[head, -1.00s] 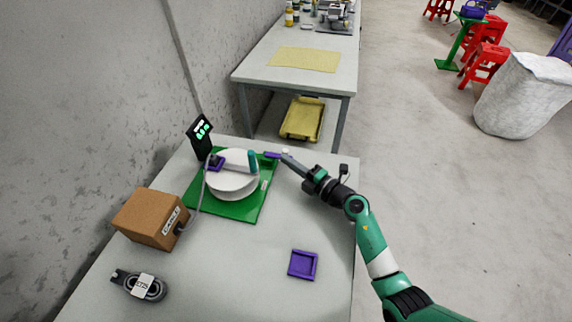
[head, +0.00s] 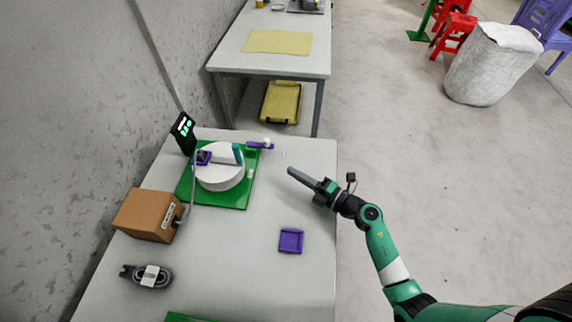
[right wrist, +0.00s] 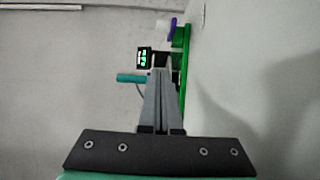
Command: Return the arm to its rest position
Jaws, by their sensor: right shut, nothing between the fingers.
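My right gripper (head: 290,170) is shut and empty above the right side of the near table, to the right of the green board. In the right wrist view its fingers (right wrist: 160,75) are together, with nothing between them. On the green board (head: 232,200) stands a white round device (head: 220,178) with a teal part (head: 238,153) and a purple part (head: 203,158). A grey cable runs from it to a brown box (head: 148,215). My left gripper is not in view.
A purple tray (head: 291,241) lies on the near table. A small display (head: 184,132) stands behind the board. A second table (head: 250,65) stands farther back.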

